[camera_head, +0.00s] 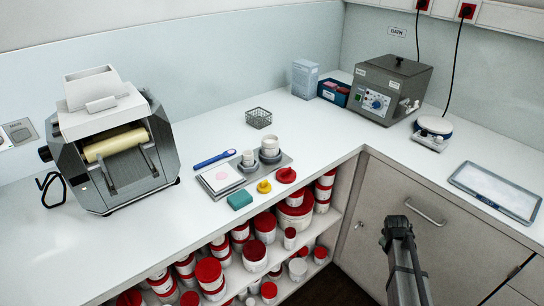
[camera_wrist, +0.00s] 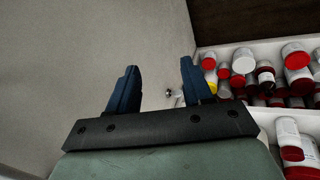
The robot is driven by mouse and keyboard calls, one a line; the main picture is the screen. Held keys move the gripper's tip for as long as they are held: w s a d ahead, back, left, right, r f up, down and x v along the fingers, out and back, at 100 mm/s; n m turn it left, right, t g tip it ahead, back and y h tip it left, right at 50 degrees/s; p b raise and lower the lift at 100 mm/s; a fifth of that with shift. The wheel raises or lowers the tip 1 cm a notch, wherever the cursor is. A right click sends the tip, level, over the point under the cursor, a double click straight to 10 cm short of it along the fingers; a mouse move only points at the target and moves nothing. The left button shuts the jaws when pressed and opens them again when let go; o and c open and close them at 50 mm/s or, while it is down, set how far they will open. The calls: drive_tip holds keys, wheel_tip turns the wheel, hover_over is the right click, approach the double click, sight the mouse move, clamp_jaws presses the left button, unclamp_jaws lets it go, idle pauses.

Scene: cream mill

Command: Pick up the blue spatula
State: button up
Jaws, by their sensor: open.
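The blue spatula (camera_head: 214,159) lies on the white counter in the head view, left of the middle, behind a white pad with a pink smear (camera_head: 222,178). It looks long and thin, with a paler spot near its right end. My gripper shows in the wrist view (camera_wrist: 158,90) with its two dark blue fingers apart and nothing between them. In the head view my arm is at the lower right, in front of the grey cabinet door and away from the spatula. The spatula is not in the wrist view.
Near the spatula are a grey tray with white jars (camera_head: 270,149), a teal block (camera_head: 239,199), a yellow piece (camera_head: 264,187), a red lid (camera_head: 286,175) and a wire basket (camera_head: 258,118). A roller mill (camera_head: 115,145) stands left. Red-lidded tubs fill shelves below the counter edge.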

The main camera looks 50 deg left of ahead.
drive_tip(key=w+a+r+n+t+y, duration=0.15)
drive_tip(key=a+r+n, duration=0.25)
drive_tip(key=a+r, duration=0.85)
drive_tip(key=w+a+r+n+t+y, duration=0.1)
drive_tip(key=w+a+r+n, duration=0.25)
drive_tip(key=a+r, duration=0.85)
drive_tip(key=w+a+r+n+t+y, duration=0.15)
drive_tip(key=a+r+n, duration=0.45)
drive_tip(key=r, duration=1.1)
drive_tip(key=n+g+h, duration=0.4)
drive_tip(key=n+g, duration=0.3)
drive_tip(key=g, duration=0.2)
hover_over(209, 160)
drive_tip(key=shift+m, duration=0.25)
drive_tip(key=f, duration=0.8)
drive_tip(key=shift+w+a+f, duration=0.2)
drive_tip(key=shift+w, duration=0.1)
drive_tip(key=shift+s+d+f, duration=0.1)
drive_tip(key=shift+s+f, duration=0.1)
drive_tip(key=shift+f, duration=1.1)
drive_tip(key=shift+s+d+f, duration=0.1)
drive_tip(key=shift+s+f, duration=0.05)
drive_tip(key=shift+f, duration=1.15)
